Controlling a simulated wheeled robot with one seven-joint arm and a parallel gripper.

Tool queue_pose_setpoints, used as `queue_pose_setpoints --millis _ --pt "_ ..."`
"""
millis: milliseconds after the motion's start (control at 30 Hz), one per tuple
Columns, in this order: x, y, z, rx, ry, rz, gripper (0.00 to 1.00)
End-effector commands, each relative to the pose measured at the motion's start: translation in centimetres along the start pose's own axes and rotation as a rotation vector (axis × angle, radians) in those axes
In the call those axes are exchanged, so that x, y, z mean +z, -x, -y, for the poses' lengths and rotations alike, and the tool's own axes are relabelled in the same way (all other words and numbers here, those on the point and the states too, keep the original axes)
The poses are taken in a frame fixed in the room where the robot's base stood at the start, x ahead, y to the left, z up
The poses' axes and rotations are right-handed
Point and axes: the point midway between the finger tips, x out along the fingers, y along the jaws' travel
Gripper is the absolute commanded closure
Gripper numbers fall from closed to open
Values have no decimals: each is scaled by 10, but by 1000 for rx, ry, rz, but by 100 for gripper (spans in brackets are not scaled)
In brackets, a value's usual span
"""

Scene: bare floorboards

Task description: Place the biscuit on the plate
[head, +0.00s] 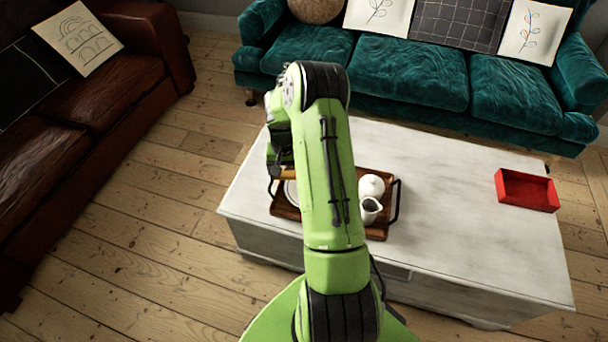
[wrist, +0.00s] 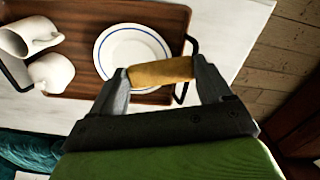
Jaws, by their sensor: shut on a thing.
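The biscuit (wrist: 161,72) is a golden-brown bar. In the wrist view my gripper (wrist: 160,76) is shut on it, with one finger at each end. In the head view the biscuit (head: 286,173) shows partly beside my arm, over the tray's left part. The plate (wrist: 130,48) is white with a blue ring and lies on the wooden tray. In the wrist view the biscuit overlaps the plate's near right edge; I cannot tell its height above it. In the head view my arm hides most of the plate (head: 291,193).
The wooden tray (wrist: 85,82) with dark handles also holds a white jug (wrist: 28,36) and a round white pot (wrist: 52,72). It stands on a pale table (head: 440,240). A red box (head: 527,190) sits at the table's right. Teal and brown sofas stand around.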

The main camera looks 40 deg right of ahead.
Motion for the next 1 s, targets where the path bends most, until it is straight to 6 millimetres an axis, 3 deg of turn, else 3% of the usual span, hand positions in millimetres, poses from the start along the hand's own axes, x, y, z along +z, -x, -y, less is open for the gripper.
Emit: queue_pose_setpoints --millis 33,100,200,300,367,533,833,1000 --pt "-7 -9 -25 -2 -83 4 50" --pt "-14 -18 -53 -3 -176 4 50" --pt "-19 -27 -81 -3 -269 4 50" --pt "-21 -32 -96 -4 -317 3 50" --pt "-20 -40 -99 -3 -329 5 50" --pt "-20 -82 -99 -4 -330 7 50" --pt "-20 -128 -98 -4 -328 5 50" --pt "-21 -133 -99 -3 -328 2 50"
